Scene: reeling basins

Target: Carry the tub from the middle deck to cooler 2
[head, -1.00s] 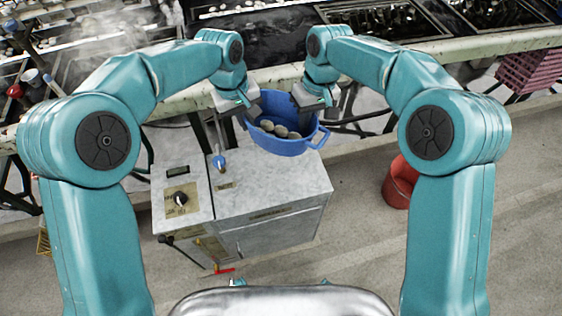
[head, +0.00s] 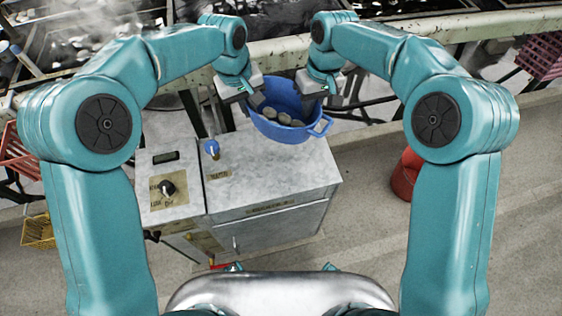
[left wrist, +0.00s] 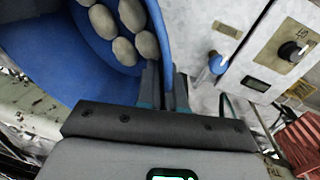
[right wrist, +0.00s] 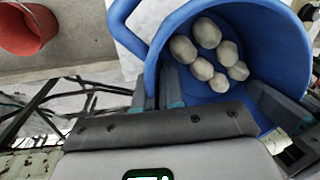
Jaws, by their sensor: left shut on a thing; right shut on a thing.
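A blue tub (head: 318,128) with a loop handle holds several pale, rounded pieces (head: 270,114). My left gripper (head: 256,102) is shut on the tub's left rim. My right gripper (head: 310,102) is shut on its right rim, nearer the far side. The tub looks about level, in front of the long basin bench and over the far edge of a metal cabinet. I cannot tell whether it touches the cabinet. The blue wall (left wrist: 158,30) runs between the jaws in the left wrist view. The tub (right wrist: 275,85) and its pieces also show in the right wrist view. I cannot pick out cooler 2.
The long bench edge (head: 400,40) crosses behind the tub. A red bucket (head: 405,175) stands on the floor at right, a yellow crate (head: 38,231) at left. Bare floor lies right of the cabinet.

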